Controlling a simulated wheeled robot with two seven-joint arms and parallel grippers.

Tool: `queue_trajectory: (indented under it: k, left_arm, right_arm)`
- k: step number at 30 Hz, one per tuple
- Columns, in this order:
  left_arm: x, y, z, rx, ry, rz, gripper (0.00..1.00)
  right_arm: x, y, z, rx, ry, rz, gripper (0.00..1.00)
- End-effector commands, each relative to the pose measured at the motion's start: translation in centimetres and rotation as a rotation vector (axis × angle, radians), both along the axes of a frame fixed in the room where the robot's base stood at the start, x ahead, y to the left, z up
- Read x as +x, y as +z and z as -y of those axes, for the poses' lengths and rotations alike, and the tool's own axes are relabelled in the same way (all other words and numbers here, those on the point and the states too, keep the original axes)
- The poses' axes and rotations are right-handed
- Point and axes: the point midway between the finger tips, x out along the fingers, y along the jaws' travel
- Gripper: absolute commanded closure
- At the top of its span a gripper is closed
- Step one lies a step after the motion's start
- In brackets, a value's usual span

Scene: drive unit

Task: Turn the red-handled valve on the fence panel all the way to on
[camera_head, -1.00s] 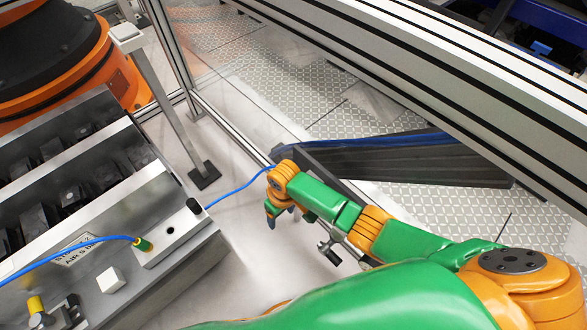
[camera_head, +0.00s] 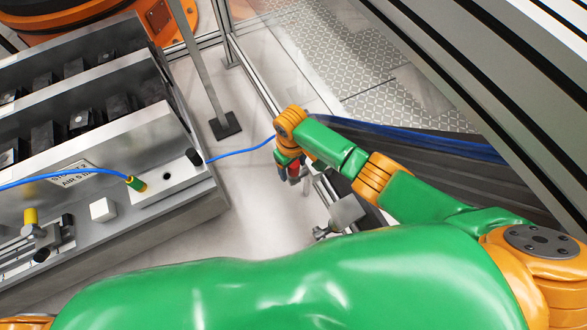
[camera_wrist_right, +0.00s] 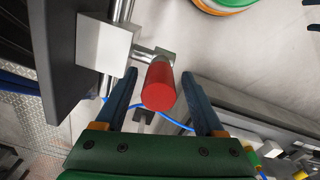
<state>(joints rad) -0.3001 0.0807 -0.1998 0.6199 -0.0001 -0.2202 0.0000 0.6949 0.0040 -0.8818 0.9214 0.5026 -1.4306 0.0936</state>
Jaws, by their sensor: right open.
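The red handle (camera_wrist_right: 159,87) is a short cylinder on a metal stem, joined to a pale grey valve block (camera_wrist_right: 105,47) on a pipe. My right gripper (camera_wrist_right: 160,77) is open, with the handle between its two blue fingers and a gap showing on each side. In the head view my right gripper (camera_head: 291,165) points down beside the fence, and a little of the red handle shows at its fingers. A grey block (camera_head: 346,212) sits on the fence rail nearby. The gripper hides most of the handle there. My left gripper is out of view.
A grey metal station (camera_head: 112,215) with a blue hose (camera_head: 240,153) stands at the left. A post foot (camera_head: 225,126) stands on the floor. The fence rail and a dark beam (camera_head: 440,165) lie along the right.

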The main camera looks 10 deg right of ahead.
Motion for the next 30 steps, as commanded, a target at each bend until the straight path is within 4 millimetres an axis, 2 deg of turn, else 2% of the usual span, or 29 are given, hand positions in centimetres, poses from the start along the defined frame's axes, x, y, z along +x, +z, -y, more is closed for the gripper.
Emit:
queue_trajectory:
  k: [1, 3, 9, 10, 15, 18, 30]
  left_arm:
    - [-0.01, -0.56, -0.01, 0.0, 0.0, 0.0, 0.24]
    - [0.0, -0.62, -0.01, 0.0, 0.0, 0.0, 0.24]
    - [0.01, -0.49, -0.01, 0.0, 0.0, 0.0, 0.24]
    - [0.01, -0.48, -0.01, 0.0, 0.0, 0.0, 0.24]
    - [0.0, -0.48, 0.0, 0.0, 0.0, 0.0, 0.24]
    - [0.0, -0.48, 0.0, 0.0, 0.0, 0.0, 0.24]
    - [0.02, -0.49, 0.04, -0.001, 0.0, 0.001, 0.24]
  right_arm:
    - [-0.02, -0.82, 0.04, -0.001, 0.0, -0.002, 0.29]
    - [0.01, -1.11, 0.03, 0.0, 0.0, 0.0, 0.29]
    - [0.0, -1.05, 0.03, 0.0, 0.001, 0.0, 0.29]
    - [0.0, -1.04, 0.03, 0.0, 0.001, 0.0, 0.32]
    - [-0.01, -1.04, 0.02, 0.0, 0.0, 0.0, 0.78]
    - [-0.01, -1.04, 0.02, 0.0, 0.0, 0.0, 1.0]
    - [-0.02, -1.05, 0.02, 0.0, 0.0, 0.0, 1.0]
